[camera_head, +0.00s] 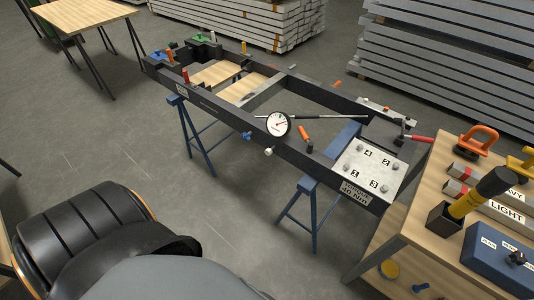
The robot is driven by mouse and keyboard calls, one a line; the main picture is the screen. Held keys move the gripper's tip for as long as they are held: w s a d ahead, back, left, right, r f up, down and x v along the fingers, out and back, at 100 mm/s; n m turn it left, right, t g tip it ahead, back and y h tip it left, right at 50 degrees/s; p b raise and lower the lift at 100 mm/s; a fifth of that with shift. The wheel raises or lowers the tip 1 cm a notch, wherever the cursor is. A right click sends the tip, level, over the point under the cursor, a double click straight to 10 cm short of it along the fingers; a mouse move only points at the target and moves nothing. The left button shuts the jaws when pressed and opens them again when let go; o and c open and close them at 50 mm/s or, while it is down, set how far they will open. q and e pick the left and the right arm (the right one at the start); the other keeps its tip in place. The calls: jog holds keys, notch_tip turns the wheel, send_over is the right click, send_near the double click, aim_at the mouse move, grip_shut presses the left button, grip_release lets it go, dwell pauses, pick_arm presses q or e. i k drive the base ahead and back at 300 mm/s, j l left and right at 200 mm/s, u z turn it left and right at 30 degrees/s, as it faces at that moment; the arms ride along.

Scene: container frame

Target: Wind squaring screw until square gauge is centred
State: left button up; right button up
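A long dark frame (215,106) rests on blue trestles and runs from the upper left to the lower right. A round white dial gauge (278,124) with a thin rod sits on its near rail, about halfway along. The gauge's face is too small to tell whether its pointer is centred. A blue knob (247,135) and a pale knob (268,152) stick out below the dial. A red-handled tool (418,139) lies at the right end. I cannot tell which part is the squaring screw. Neither of my grippers is in view.
A numbered white plate (367,172) with several bolts sits at the frame's right end. A wooden bench (412,199) at the right holds a black and yellow tool (472,200), a blue box (490,257) and labelled bars. Grey stacked beams (450,70) stand behind.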

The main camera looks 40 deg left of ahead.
aim_at(245, 136)
jog(key=u, duration=1.35)
